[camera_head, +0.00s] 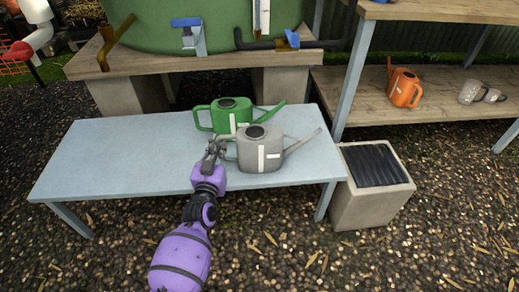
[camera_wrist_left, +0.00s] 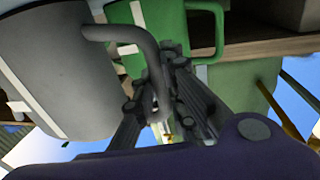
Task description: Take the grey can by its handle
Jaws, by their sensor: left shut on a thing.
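The grey can (camera_head: 262,155) stands upright on the light blue table (camera_head: 110,150), its spout to the right and its handle to the left. My left gripper (camera_head: 216,149) is at the can's left side, shut on the handle. In the left wrist view the grey can (camera_wrist_left: 60,65) fills the left, and its grey handle (camera_wrist_left: 145,45) runs down between the fingers of my left gripper (camera_wrist_left: 165,100). My right gripper is in neither view.
A green can (camera_head: 230,115) stands just behind the grey can; its handle (camera_wrist_left: 205,30) shows close behind my fingers. An orange can (camera_head: 404,88) and grey cups (camera_head: 473,92) are on the right shelf. A concrete drain box (camera_head: 372,205) stands right of the table. The table's left half is clear.

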